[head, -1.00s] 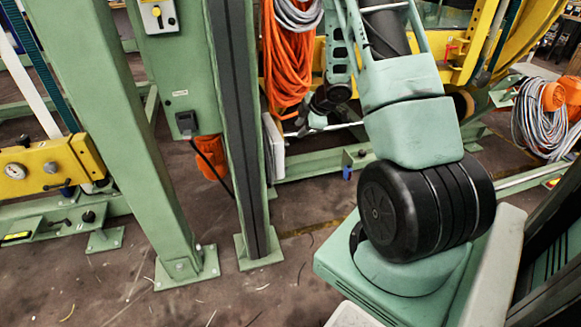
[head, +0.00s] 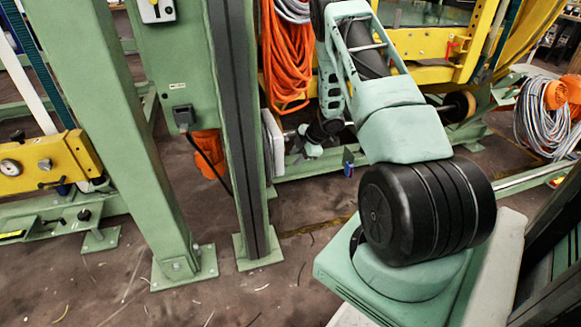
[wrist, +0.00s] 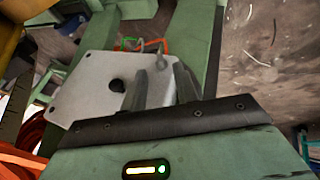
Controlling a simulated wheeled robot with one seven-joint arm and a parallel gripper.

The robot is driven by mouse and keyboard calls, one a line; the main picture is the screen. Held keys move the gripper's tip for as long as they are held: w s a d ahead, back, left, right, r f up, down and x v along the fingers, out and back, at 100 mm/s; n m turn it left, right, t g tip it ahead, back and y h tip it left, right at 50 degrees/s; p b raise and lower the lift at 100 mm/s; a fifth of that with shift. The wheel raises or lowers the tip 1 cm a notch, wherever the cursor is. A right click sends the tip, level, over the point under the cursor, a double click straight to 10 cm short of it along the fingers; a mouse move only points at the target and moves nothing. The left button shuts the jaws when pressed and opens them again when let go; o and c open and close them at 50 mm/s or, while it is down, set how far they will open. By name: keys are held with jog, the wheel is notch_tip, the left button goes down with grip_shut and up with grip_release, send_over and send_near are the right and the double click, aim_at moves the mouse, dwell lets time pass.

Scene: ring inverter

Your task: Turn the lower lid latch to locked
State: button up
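In the wrist view a light grey plate (wrist: 82,92) with small corner holes and a round black spot (wrist: 117,86) lies ahead, beside a green beam. It may be the lid; I cannot tell whether the black spot is a knob or a hole. My gripper (wrist: 164,72) points toward the plate's edge, with its two dark fingers apart and overlapping the plate. A small grey piece (wrist: 156,46) shows past the fingertips; I cannot tell if it is the lower latch. In the head view a pale panel (head: 272,146) stands edge-on beside the green post, left of my gripper (head: 291,143).
Green posts (head: 240,130) stand left of my arm. Orange cable coils (head: 287,55) hang above and behind the pale panel. A green base beam (head: 330,160) runs low behind the gripper. A grey cable coil (head: 545,112) hangs at the right. The floor in front is open.

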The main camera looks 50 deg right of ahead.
aim_at(285, 166)
jog(key=b+x, duration=0.1)
jog(key=x, duration=0.4)
grip_shut()
